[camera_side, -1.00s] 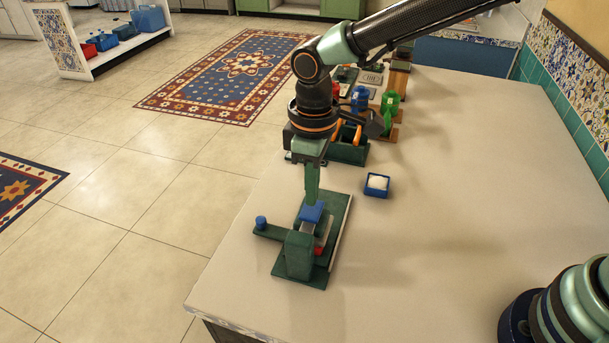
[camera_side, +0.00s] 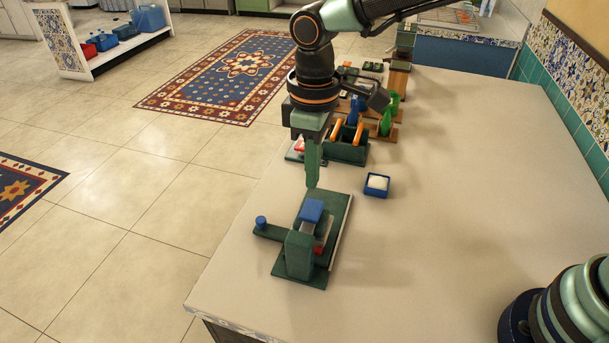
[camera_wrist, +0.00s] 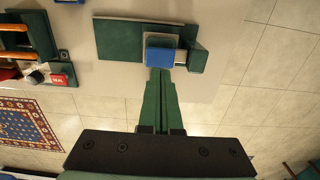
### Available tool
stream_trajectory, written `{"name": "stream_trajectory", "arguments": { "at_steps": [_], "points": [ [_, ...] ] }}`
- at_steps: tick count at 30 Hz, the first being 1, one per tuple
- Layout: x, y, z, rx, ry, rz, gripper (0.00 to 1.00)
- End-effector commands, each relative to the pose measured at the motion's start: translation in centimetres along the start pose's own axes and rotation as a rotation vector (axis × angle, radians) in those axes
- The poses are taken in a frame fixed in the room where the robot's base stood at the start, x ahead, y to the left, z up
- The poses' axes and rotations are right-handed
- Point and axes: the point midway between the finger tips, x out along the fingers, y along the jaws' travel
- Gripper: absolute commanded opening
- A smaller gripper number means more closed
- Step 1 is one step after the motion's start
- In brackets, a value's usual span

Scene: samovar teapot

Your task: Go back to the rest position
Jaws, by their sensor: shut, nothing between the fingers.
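My gripper (camera_side: 313,184) points straight down in the side view, its green fingers together with nothing between them. Its tips are above the far end of a green device (camera_side: 298,258) with a blue block (camera_side: 311,211) on top. A small gap seems to show between the tips and the blue block. In the wrist view the shut fingers (camera_wrist: 160,72) reach toward the blue block (camera_wrist: 160,56), with the green base plate (camera_wrist: 120,40) behind it.
A blue dish of white stuff (camera_side: 376,185) stands right of the device. Behind are a green holder with orange handles (camera_side: 347,150), a green item (camera_side: 388,118) and other objects.

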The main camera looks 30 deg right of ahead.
Motion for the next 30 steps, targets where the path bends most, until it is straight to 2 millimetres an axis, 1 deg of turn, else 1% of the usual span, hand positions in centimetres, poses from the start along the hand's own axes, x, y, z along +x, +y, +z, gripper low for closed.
{"name": "stream_trajectory", "arguments": {
  "at_steps": [4,6,8,11,14,15,17,21,25,30],
  "points": [
    [0.0,0.1,0.0,0.001,0.001,0.000,0.00],
    [-0.4,0.4,0.2,0.012,0.009,0.002,0.00],
    [-0.9,1.0,0.8,0.033,0.021,0.005,0.00],
    [-2.6,2.7,2.3,0.095,0.061,0.014,0.00],
    [-4.5,4.8,4.7,0.180,0.113,0.028,0.00],
    [-5.2,5.5,5.8,0.217,0.135,0.035,0.00],
    [-6.1,6.6,7.4,0.269,0.166,0.046,0.00],
    [-7.7,8.6,11.4,0.393,0.239,0.074,0.00],
    [-8.6,9.9,15.1,0.505,0.307,0.104,0.00],
    [-8.9,10.9,19.6,0.642,0.391,0.148,0.00]
  ]
}}
